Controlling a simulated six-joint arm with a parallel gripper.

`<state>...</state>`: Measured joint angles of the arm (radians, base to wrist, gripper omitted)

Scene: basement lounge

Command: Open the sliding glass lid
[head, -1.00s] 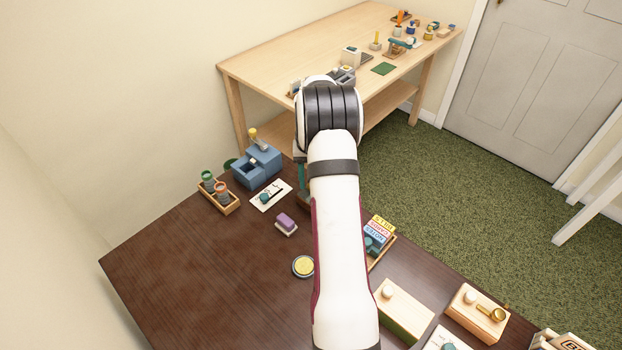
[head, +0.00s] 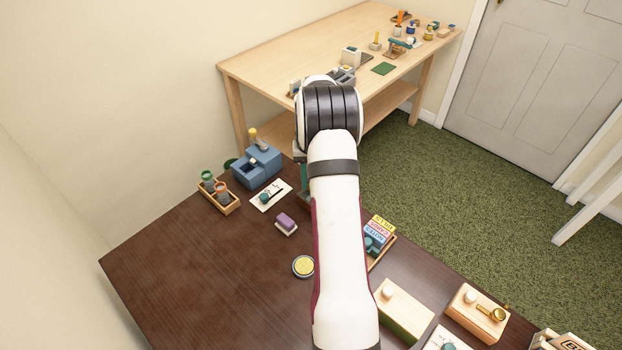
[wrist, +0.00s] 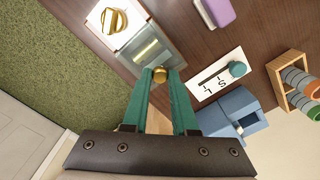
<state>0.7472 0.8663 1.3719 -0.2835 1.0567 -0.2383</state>
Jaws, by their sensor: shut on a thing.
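In the wrist view, my gripper (wrist: 161,76), with two teal fingers, is shut on a small round brass knob (wrist: 160,74). The knob sits at the near edge of a glass lid (wrist: 150,48), a greyish see-through panel on a box. A pale strip shows through the glass. How far the lid has slid cannot be told. In the head view my arm hides the lid and knob; only a bit of a teal finger shows beside the arm.
A white panel with a brass dial (wrist: 114,19) adjoins the lid. A white card with a teal-knobbed slider (wrist: 222,80), a blue block device (wrist: 232,110) and a wooden tray of jars (wrist: 296,84) stand nearby. A purple block (head: 286,222) and yellow-topped disc (head: 303,267) lie on the dark table (head: 190,280).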

